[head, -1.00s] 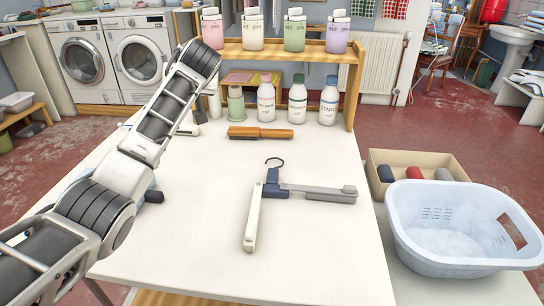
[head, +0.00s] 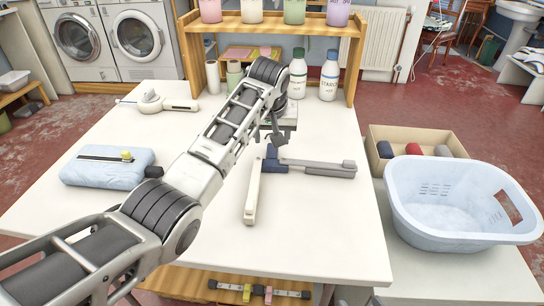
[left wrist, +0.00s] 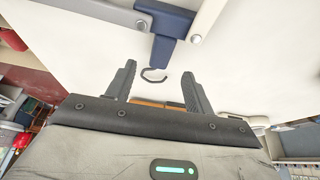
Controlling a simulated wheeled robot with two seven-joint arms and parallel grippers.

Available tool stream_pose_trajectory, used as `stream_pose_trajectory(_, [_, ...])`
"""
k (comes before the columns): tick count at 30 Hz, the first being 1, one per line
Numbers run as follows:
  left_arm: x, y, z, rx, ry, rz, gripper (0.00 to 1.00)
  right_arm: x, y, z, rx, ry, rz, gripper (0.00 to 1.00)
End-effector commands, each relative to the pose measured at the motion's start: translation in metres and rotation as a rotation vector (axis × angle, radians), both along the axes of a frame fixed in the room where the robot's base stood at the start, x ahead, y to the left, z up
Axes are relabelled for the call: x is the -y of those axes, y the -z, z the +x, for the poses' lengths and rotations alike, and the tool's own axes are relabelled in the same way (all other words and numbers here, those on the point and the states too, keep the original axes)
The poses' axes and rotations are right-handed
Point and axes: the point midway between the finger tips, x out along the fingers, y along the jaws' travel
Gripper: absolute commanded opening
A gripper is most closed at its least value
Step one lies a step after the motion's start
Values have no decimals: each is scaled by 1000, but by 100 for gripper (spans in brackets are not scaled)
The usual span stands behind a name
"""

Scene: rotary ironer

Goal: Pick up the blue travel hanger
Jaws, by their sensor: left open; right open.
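The travel hanger (head: 255,190) lies on the white table, with a dark blue hub, one white arm toward the front and a grey arm to the right. My left gripper (head: 276,137) is above the table at the hub's far end and partly covers the hanger's hook. In the left wrist view, the hanger's blue hub (left wrist: 168,30) is at the top, and its dark hook lies between the open, empty fingers (left wrist: 159,72). Whether the fingers are level with the hook I cannot tell. My right gripper is not in view.
The table (head: 330,230) is clear in front of the hanger. A folded light blue cloth bundle (head: 108,166) and a white iron-like tool (head: 155,102) lie left. Bottles (head: 329,75) stand behind. A pale blue basket (head: 450,200) and a box (head: 400,137) are on the right.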

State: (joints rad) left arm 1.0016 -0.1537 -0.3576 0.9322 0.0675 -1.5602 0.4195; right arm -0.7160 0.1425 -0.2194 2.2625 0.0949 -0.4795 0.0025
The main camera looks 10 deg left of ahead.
Motion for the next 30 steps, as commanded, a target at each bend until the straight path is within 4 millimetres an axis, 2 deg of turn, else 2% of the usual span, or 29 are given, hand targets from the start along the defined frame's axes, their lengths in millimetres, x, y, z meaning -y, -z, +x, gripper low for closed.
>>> stream_pose_trajectory(6, [-1,29,9,-4,-1,2,53,0,0,0,0,0,0,52])
stream_pose_trajectory(10, [0,42,15,-3,0,1,53,0,0,0,0,0,0,52])
stream_pose_trajectory(20, [-1,48,18,0,0,0,53,0,0,0,0,0,0,52])
stream_pose_trajectory(21, [-1,48,18,0,0,0,47,0,0,0,0,0,0,52])
stream_pose_trajectory(26, [-1,48,18,0,0,1,3,0,0,0,0,0,0,52])
stream_pose_trajectory(30, [-1,47,18,0,0,1,3,0,0,0,0,0,0,52])
